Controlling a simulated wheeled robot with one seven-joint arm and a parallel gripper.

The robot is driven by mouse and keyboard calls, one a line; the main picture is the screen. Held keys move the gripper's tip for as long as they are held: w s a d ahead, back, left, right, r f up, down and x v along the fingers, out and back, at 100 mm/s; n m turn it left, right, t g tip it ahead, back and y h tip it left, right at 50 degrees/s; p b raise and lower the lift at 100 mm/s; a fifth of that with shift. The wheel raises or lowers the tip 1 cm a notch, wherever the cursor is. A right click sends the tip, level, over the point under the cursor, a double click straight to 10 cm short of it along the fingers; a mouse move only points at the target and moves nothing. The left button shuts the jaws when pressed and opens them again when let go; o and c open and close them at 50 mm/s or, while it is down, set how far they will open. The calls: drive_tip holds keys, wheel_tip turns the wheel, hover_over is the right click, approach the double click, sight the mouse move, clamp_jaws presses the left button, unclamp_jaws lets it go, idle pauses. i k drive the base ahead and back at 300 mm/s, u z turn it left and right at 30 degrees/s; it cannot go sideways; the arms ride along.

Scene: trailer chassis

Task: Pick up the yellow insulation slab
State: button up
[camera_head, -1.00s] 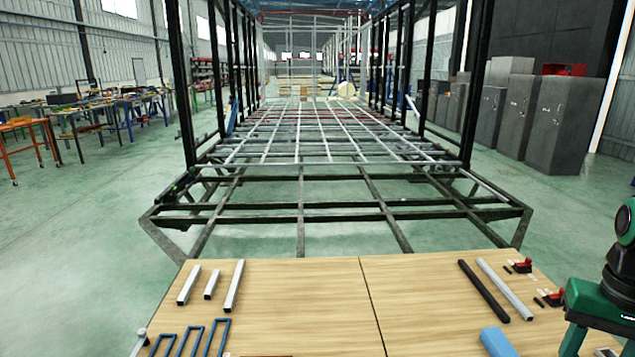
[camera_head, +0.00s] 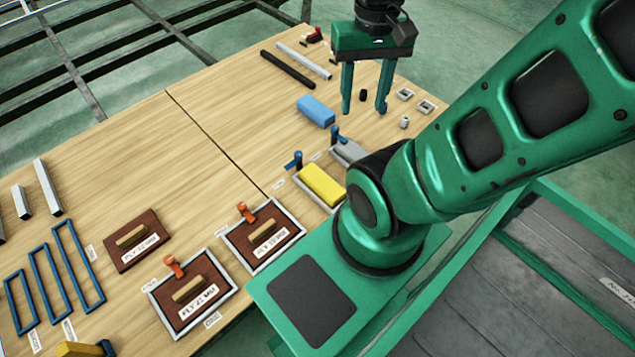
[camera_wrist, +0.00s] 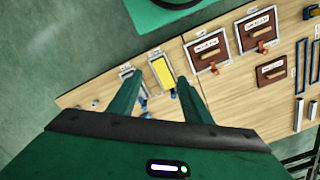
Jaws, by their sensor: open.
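The yellow insulation slab (camera_head: 322,185) lies in a light-rimmed frame on the wooden table, just left of my arm's base in the head view. A blue clamp stands at the frame's corner. In the wrist view the slab (camera_wrist: 161,74) shows between my fingers, farther off. My gripper (camera_head: 364,108) is open and empty, pointing down above the table's far right part, beyond the slab and apart from it. My gripper's fingers (camera_wrist: 160,92) also show in the wrist view, with nothing between their tips.
A grey slab (camera_head: 350,150) in a similar frame lies beside the yellow one. A blue block (camera_head: 315,111) lies near my gripper. Brown plywood plates (camera_head: 190,292) with handles lie to the left. Dark and light bars (camera_head: 288,70) lie at the far edge.

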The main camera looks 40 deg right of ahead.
sight(320, 184)
drive_tip(key=z, duration=0.4)
drive_tip(key=k, duration=0.5)
drive_tip(key=z, duration=0.95)
drive_tip(key=k, duration=0.8)
drive_tip(key=z, duration=0.6)
drive_tip(key=i, duration=0.7)
drive_tip(key=u, duration=0.35)
